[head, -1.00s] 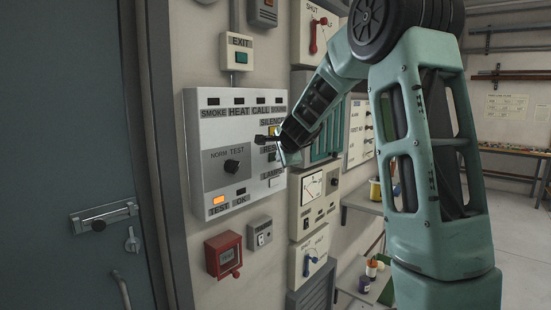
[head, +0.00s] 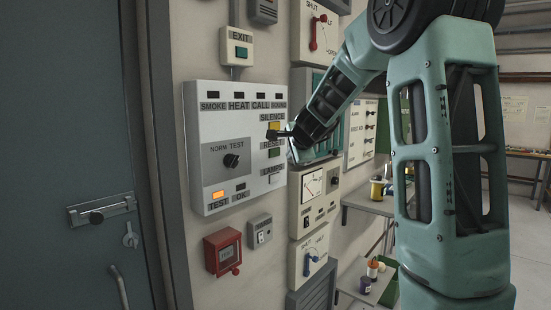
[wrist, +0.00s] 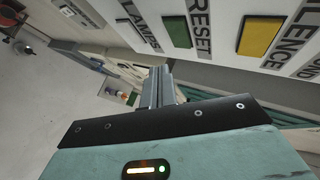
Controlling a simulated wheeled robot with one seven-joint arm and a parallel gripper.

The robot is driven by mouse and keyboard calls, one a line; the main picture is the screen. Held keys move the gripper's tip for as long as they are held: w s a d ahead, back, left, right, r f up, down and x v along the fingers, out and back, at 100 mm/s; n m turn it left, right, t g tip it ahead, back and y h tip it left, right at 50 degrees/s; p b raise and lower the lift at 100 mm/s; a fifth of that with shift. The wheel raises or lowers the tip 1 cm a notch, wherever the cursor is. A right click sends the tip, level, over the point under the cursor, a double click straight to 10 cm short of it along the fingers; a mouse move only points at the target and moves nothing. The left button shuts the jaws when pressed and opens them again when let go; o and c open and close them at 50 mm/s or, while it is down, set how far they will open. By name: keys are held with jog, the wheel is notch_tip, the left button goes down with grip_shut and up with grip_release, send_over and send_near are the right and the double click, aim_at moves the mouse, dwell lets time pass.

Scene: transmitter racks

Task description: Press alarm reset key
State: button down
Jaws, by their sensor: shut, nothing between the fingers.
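The alarm panel (head: 210,125) is a pale box on the wall with a column of keys at its right side. The green key (head: 274,153) under the RESET label is in clear view; it also shows in the wrist view (wrist: 177,32). The yellow SILENCE key (head: 274,126) is above it and the white LAMPS key (head: 274,178) below it. My gripper (head: 271,135) is shut and empty. In the wrist view the fingers (wrist: 158,80) stand apart from the panel face.
A rotary NORM/TEST switch (head: 231,160) is left of the keys, and an orange TEST lamp (head: 217,195) is lit. A meter box (head: 311,186) and a red call point (head: 223,252) are on the wall below. Shelves (head: 370,205) stand to the right.

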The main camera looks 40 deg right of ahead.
jog(key=shift+s+d+b, duration=0.1)
jog(key=shift+s+b, duration=0.35)
jog(key=shift+s, duration=0.75)
jog(key=s+a+f+n+g+y+b, duration=0.1)
jog(key=a+f+n+y, duration=0.3)
jog(key=a, duration=0.7)
jog(key=s+a+f+n+g+y+b, duration=0.1)
jog(key=a+f+n, duration=0.4)
jog(key=a, duration=0.7)
jog(key=a+f+n+g+y, duration=0.1)
jog(key=a+f+n+y, duration=0.3)
jog(key=a, duration=0.7)
jog(key=s+a+f+n+g+b, duration=0.1)
jog(key=s+a+f+n+g, duration=0.25)
jog(key=s+a+n, duration=0.45)
jog(key=s+a+f+n+g+h+b, duration=0.1)
jog(key=s+a+f+n, duration=0.2)
jog(key=s, duration=0.6)
jog(key=s+a+f+n+g+h, duration=0.1)
jog(key=s+a+f+n+g, duration=0.1)
jog(key=s+f+n, duration=0.3)
jog(key=s+a+n, duration=0.1)
jog(key=s, duration=0.3)
jog(key=shift+s+h+b, duration=0.2)
jog(key=shift+h+b, duration=0.1)
jog(key=shift+b, duration=0.1)
jog(key=shift+a+g, duration=0.1)
jog(key=shift+g, duration=0.15)
